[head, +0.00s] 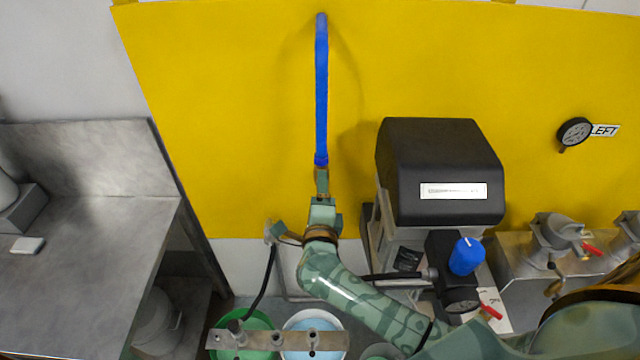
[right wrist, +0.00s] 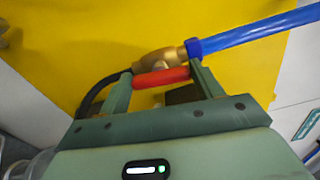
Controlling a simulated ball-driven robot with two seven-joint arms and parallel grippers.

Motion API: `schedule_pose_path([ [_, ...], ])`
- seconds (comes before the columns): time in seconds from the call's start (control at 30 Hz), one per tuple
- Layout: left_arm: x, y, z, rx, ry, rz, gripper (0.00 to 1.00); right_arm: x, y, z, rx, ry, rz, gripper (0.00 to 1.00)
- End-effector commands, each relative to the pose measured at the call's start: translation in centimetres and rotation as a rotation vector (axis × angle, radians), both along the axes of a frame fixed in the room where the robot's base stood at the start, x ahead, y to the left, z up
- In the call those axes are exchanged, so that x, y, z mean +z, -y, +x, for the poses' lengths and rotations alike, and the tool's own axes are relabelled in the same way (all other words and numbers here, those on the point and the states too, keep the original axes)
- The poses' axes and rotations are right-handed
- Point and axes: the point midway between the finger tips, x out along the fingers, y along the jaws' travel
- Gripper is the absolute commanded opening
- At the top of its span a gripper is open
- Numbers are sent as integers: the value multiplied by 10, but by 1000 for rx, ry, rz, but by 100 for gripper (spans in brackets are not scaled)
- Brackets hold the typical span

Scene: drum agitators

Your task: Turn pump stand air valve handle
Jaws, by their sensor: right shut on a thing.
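The air valve is a brass fitting (right wrist: 155,62) at the lower end of a blue hose (head: 321,90) that runs down the yellow wall. It has a red handle (right wrist: 162,77), seen in the right wrist view. My right gripper (head: 322,192) has its two fingers at either end of the red handle and is shut on it. In the head view the gripper hides the handle, and only a little of the brass fitting (head: 321,182) shows above it. The hose also shows in the right wrist view (right wrist: 250,33). My left gripper is not in view.
A black-topped pump unit (head: 440,155) with a blue knob (head: 467,256) stands right of my forearm. A metal bench (head: 80,260) is at left. Green (head: 258,320) and white (head: 313,319) buckets sit below, with a metal bar (head: 277,339) across them. A gauge (head: 574,132) hangs at right.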

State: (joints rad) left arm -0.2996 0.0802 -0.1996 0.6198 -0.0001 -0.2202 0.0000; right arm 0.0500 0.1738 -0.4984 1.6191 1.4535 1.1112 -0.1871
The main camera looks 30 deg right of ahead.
Motion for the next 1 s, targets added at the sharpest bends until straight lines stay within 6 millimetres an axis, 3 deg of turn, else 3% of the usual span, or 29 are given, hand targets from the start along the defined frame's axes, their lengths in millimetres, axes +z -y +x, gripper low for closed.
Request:
schedule_pose_path([
  [0.3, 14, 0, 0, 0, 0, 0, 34, -1, 0, 0, -1, -54, -107, 43],
  [0.83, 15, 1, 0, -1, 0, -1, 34, -2, 0, 0, -1, -64, -130, 43],
  [0.87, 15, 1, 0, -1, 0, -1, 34, -2, 0, 0, -1, -64, -130, 68],
  [0.9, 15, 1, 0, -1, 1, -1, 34, -2, 0, 0, -1, -64, -130, 79],
  [0.93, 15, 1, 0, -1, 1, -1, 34, -2, 0, 0, -1, -64, -130, 87],
  [1.0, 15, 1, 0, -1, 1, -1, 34, -1, 0, 0, -1, -64, -129, 87],
])
